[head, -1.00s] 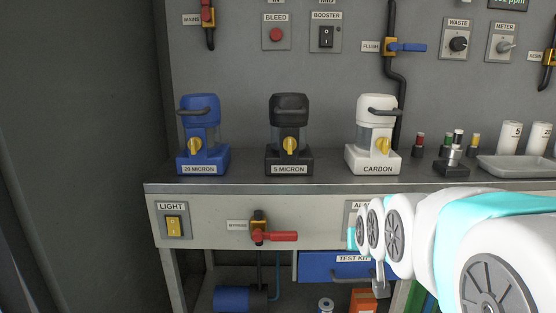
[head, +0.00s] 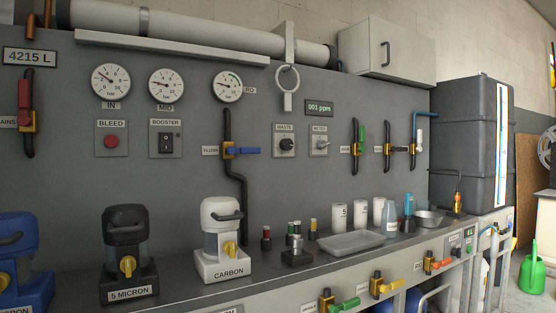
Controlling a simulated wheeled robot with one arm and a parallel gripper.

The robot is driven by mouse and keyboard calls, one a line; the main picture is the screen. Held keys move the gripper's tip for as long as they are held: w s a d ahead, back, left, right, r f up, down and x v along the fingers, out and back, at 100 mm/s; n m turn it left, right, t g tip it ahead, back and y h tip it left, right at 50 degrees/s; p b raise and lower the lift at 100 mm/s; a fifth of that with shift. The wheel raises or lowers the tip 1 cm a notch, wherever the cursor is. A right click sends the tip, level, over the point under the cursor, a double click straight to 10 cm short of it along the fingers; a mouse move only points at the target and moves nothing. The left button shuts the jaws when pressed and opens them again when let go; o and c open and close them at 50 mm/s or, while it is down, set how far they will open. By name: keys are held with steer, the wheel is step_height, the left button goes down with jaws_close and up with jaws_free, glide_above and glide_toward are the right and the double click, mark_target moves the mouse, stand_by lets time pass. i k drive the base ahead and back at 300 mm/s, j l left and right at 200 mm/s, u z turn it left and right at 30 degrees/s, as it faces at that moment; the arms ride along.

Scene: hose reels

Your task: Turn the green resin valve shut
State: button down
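The resin valve (head: 355,150) is on the grey wall panel right of centre, on a short dark vertical pipe. Its green handle (head: 362,137) points up, in line with the pipe, beside a brass-coloured body. A small label is at its left, too small to read surely now. Another green-handled valve (head: 343,304) is low on the bench front, its handle pointing right. My gripper is not in view, so its state does not show.
Left of the resin valve are a switch marked METER (head: 320,143) and the blue-handled FLUSH valve (head: 241,151). A black-handled valve (head: 397,149) is at its right.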

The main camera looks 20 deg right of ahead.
mark_target(363, 140)
steer(key=z, duration=1.15)
steer(key=i+l, duration=0.1)
